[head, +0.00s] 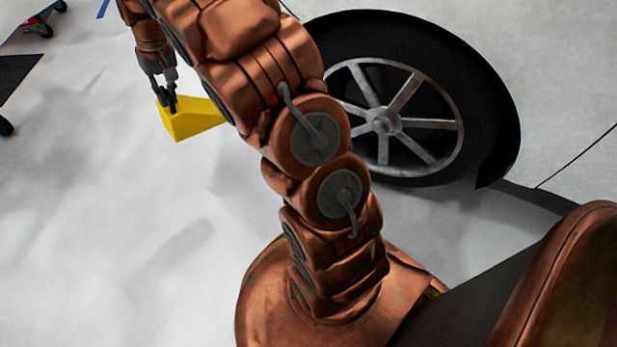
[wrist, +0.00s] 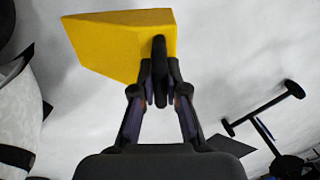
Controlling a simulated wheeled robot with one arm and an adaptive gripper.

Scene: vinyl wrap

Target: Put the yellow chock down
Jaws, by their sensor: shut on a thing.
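The yellow chock (head: 190,119) is a wedge-shaped block at the upper left of the head view. It also shows in the wrist view (wrist: 118,42), sticking out to the left of the fingers. My gripper (head: 170,103) is shut on one end of the chock; in the wrist view its fingertips (wrist: 160,75) pinch the right end. I cannot tell whether the chock touches the floor or hangs just above it. My arm hides part of the area right of the chock in the head view.
A wheel with a black tyre (head: 480,95) and metal spokes stands right of my arm. A wheeled frame (head: 40,25) and a dark flat panel (head: 15,75) are at the far left. The pale floor (head: 120,220) left and below the chock is clear.

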